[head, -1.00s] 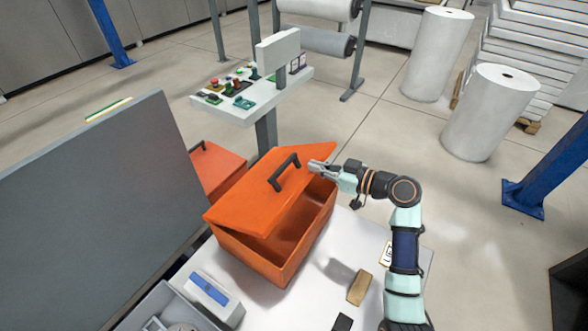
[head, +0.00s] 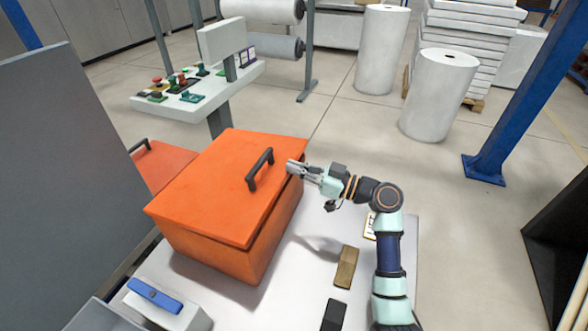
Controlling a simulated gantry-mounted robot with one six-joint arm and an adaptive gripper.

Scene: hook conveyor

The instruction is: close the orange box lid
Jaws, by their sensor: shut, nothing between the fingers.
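The orange box (head: 217,252) stands on the white table. Its orange lid (head: 205,185) with a black handle (head: 260,169) lies down over the box. A thin dark line shows between lid and box at the front right side, so I cannot tell if it is fully seated. My gripper (head: 291,168) is shut and empty at the lid's right edge, just right of the handle. I cannot tell if the fingertips touch the lid. The inside of the box is hidden.
A brown block (head: 346,267) and a dark block (head: 334,315) lie on the white table (head: 290,290). A grey box with a blue handle (head: 155,294) is at the front left. A second orange box (head: 160,165) is behind. A control panel (head: 195,95) stands beyond.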

